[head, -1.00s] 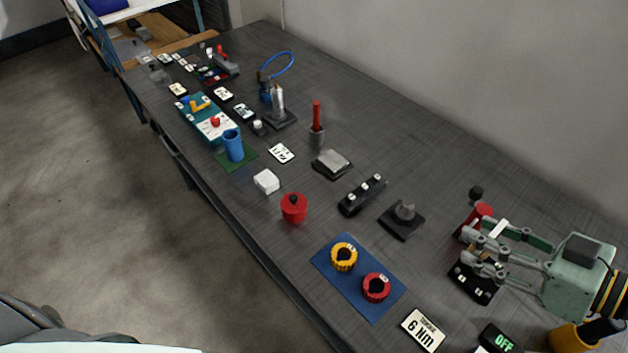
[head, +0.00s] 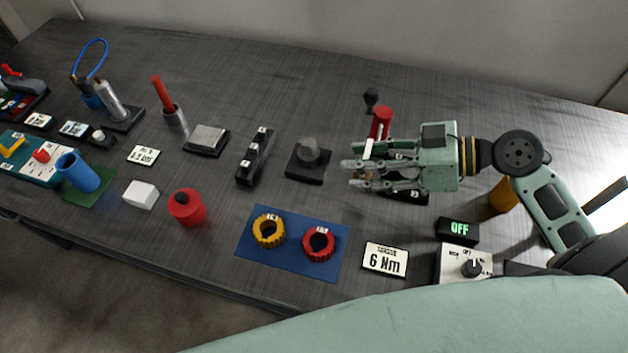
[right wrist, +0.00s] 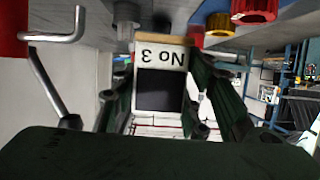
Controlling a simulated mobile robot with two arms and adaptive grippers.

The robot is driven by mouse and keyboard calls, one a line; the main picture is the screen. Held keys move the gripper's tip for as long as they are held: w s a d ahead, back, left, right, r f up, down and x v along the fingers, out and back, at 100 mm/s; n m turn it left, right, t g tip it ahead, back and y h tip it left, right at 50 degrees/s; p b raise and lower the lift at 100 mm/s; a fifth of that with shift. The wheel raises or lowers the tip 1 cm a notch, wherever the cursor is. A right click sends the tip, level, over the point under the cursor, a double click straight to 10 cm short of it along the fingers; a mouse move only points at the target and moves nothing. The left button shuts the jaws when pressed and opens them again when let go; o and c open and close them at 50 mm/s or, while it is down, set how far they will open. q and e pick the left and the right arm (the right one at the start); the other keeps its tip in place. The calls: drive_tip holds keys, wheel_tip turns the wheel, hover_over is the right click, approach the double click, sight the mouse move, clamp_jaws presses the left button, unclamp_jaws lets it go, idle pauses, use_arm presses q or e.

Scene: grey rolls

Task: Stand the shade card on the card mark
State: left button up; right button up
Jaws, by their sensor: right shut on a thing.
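The shade card shows in the right wrist view as a white card (right wrist: 160,58) with a dark square and the text "No 3", upside down in that picture, with a tan strip along one edge. It is between the fingers of my right gripper (right wrist: 160,100). In the head view my right gripper (head: 368,172) is shut on it, at the right of the bench, above a black block that it partly hides. The card is mostly hidden by the fingers there. I cannot make out the card mark. My left gripper is not in view.
A red cylinder (head: 381,122) stands just behind the gripper. A black base with a grey knob (head: 308,160) is to its left.

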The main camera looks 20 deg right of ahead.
drive_tip(key=x, duration=0.2)
drive_tip(key=s+p+x, duration=0.1)
drive_tip(key=x, duration=0.2)
drive_tip(key=f+x, duration=0.1)
drive_tip(key=x, duration=0.2)
drive_tip(key=shift+s+a+f, duration=0.1)
drive_tip(key=shift+s+a, duration=0.05)
drive_tip(key=shift+a, duration=0.25)
drive_tip(key=shift+a+f, duration=0.1)
drive_tip(key=shift+f, duration=0.15)
wheel_tip(320, 180, down, 3)
drive_tip(key=shift+f+p, duration=0.2)
drive_tip(key=shift+p, duration=0.2)
drive_tip(key=shift+f, duration=0.25)
drive_tip(key=shift+f, duration=0.2)
drive_tip(key=o, duration=1.1)
drive_tip(key=shift+c, duration=0.2)
drive_tip(key=shift+r, duration=0.1)
